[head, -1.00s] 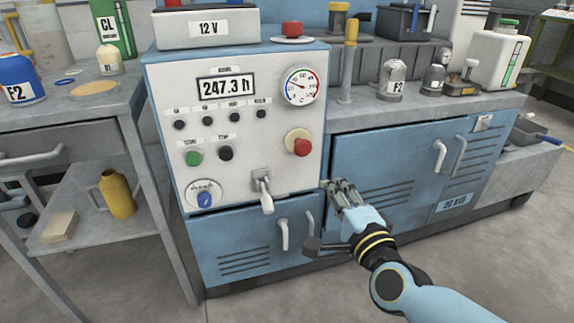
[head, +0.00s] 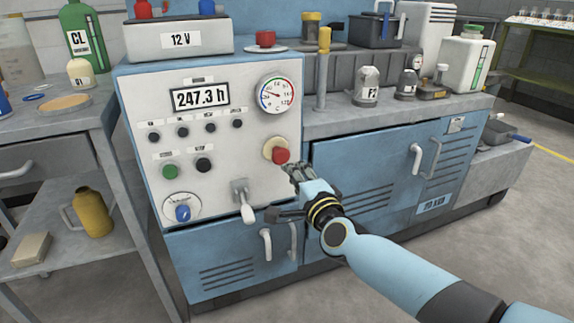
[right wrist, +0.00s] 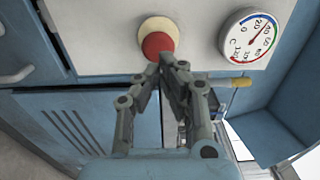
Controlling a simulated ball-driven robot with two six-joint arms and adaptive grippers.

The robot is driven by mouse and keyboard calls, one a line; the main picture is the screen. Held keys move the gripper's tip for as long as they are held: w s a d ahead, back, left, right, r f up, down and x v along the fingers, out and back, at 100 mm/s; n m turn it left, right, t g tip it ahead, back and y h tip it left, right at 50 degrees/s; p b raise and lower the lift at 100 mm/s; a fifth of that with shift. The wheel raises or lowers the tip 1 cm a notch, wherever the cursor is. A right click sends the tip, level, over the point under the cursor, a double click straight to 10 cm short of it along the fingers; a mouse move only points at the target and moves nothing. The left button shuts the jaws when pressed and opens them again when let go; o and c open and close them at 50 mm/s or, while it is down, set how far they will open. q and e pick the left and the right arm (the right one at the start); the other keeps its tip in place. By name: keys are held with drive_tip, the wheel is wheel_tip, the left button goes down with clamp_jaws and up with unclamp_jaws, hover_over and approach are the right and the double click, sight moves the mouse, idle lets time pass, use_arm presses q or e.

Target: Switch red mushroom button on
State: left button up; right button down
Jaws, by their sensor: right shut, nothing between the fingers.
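The red mushroom button (head: 281,155) sits on a cream round collar on the white control panel (head: 222,120), at its right side below the round gauge. My right gripper (head: 290,168) is shut and empty, just below and to the right of the button in the head view. In the right wrist view the red button (right wrist: 159,45) is straight ahead of the closed fingertips (right wrist: 168,58). The tips overlap its edge in the picture; I cannot tell whether they touch it. My left gripper is not in view.
The panel also has a lever switch (head: 245,200), a blue knob (head: 183,212), a green button (head: 170,171) and a gauge (head: 277,95). Another red button (head: 265,39) stands on top of the cabinet. A grey cart (head: 60,150) is at left. Blue cabinet doors (head: 370,180) lie right.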

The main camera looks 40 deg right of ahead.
sight(283, 157)
drive_tip(key=x, duration=0.3)
drive_tip(key=shift+w+d+f+b, duration=0.1)
drive_tip(key=shift+w+b, duration=0.2)
drive_tip(key=shift+w, duration=0.3)
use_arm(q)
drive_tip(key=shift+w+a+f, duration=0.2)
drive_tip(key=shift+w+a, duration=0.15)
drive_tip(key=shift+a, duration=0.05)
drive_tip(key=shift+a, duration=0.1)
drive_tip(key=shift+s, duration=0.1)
use_arm(e)
drive_tip(key=shift+w+d, duration=0.1)
